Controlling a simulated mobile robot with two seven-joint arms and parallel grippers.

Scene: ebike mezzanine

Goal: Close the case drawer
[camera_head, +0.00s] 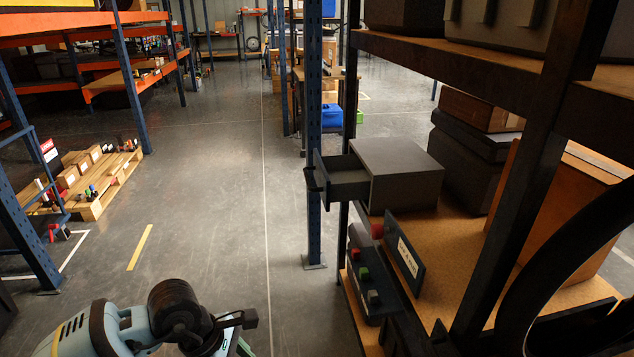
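The case (398,172) is a dark grey box on the wooden shelf at centre right. Its drawer (344,184) is pulled out toward the left, showing an open top and a dark handle (312,180) at its front. The drawer juts past the shelf's edge near a blue upright. My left arm comes in at the bottom left, and its gripper (236,322) seems to be the dark end part. It is low and well short of the drawer, with nothing seen in it; its fingers are not clear. My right gripper is not in view.
A black rack post (527,165) and upper shelf stand in front at right. A control box with coloured buttons (364,285) and a labelled plate (405,256) sit below the case. Dark cases (470,160) stand behind it. The aisle floor (205,200) at left is clear.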

